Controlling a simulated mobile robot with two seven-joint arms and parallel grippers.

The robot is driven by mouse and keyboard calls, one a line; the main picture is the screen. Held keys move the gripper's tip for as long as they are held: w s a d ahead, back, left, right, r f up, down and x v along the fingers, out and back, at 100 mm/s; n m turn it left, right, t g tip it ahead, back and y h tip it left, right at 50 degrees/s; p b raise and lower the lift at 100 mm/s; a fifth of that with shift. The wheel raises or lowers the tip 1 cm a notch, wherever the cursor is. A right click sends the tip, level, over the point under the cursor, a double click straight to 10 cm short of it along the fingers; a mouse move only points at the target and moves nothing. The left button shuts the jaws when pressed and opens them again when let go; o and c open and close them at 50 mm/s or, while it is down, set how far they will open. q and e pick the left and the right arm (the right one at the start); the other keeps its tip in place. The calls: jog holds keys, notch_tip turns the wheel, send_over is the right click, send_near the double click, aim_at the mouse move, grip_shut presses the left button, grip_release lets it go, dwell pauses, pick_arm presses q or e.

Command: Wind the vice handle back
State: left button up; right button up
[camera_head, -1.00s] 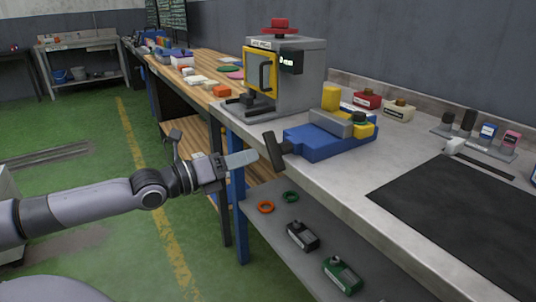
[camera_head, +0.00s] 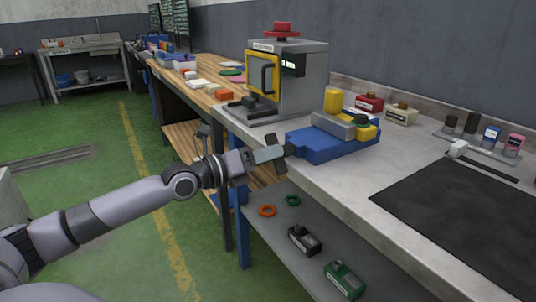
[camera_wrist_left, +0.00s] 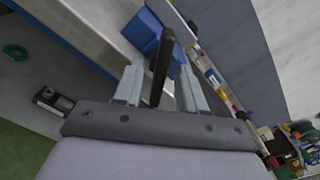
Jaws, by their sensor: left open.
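The blue vice (camera_head: 322,147) sits at the near edge of the grey bench, with a grey jaw and yellow parts on top. It also shows in the left wrist view (camera_wrist_left: 143,30). Its dark bar handle (camera_wrist_left: 162,66) stands between the two pale fingers of my left gripper (camera_wrist_left: 160,86). The fingers are open, one on each side of the handle, and I see gaps beside it. In the head view my left gripper (camera_head: 266,154) is at the vice's front end and partly hides the handle. My right gripper is not in view.
A grey machine (camera_head: 287,80) with a yellow-framed door stands behind the vice. A black mat (camera_head: 465,215) covers the bench at right. Below, a shelf holds an orange ring (camera_head: 267,211), a green ring (camera_head: 292,200) and two boxes. The green floor at left is open.

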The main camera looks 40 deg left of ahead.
pick_arm(q)
jog(key=shift+w+d, duration=0.15)
jog(key=shift+w, duration=0.1)
grip_shut()
jog(key=shift+n, duration=0.3)
